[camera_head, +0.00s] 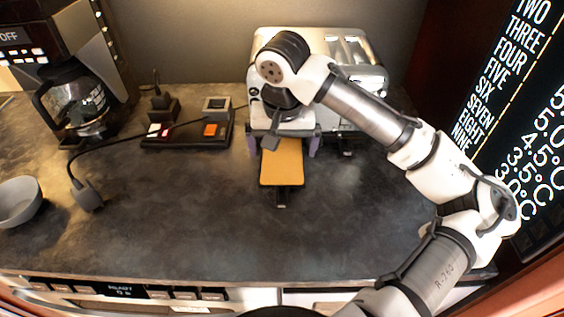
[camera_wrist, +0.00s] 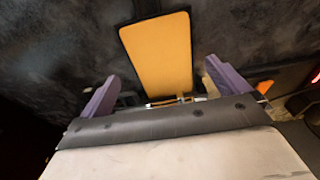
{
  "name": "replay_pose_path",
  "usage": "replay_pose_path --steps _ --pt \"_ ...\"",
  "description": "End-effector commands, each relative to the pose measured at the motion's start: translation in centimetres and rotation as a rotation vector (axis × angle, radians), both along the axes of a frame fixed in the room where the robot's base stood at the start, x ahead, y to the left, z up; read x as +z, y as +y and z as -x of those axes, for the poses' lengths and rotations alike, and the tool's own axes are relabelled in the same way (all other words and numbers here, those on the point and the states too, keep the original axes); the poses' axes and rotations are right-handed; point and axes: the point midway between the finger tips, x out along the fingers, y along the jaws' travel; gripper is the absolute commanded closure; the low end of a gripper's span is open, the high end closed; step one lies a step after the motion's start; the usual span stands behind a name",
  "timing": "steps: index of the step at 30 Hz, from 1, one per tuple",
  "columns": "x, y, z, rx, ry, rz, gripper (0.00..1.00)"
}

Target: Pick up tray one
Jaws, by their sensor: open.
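A flat orange tray (camera_head: 282,168) with a dark rim lies lengthwise on the dark counter, in front of the silver appliance. A small black tab shows at its near end. The tray also shows in the wrist view (camera_wrist: 158,48), top centre. My gripper (camera_head: 283,148) is above the tray's far end, beside the appliance. Its two purple fingers are spread wide, one on each side of the tray's line, and hold nothing. In the wrist view my gripper (camera_wrist: 162,72) is open with the tray's end between and beyond the fingers. I cannot tell the height gap.
The silver appliance (camera_head: 355,50) stands right behind my gripper. A black panel with red and orange switches (camera_head: 190,130) sits to the left, with a cable and plug (camera_head: 88,195). A coffee pot (camera_head: 80,95) and grey bowl (camera_head: 18,200) are farther left. The front counter is clear.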

Motion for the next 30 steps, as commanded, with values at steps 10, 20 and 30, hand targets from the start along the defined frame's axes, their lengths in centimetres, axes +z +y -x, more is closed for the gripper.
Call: replay_pose_path --steps 10,20,30 --pt "-4.3 0.1 -0.8 0.000 0.003 0.000 0.00" --pt "-4.8 0.2 -0.9 0.001 0.001 0.000 0.04" --pt "-4.8 0.1 -0.9 0.000 0.001 0.000 0.38"
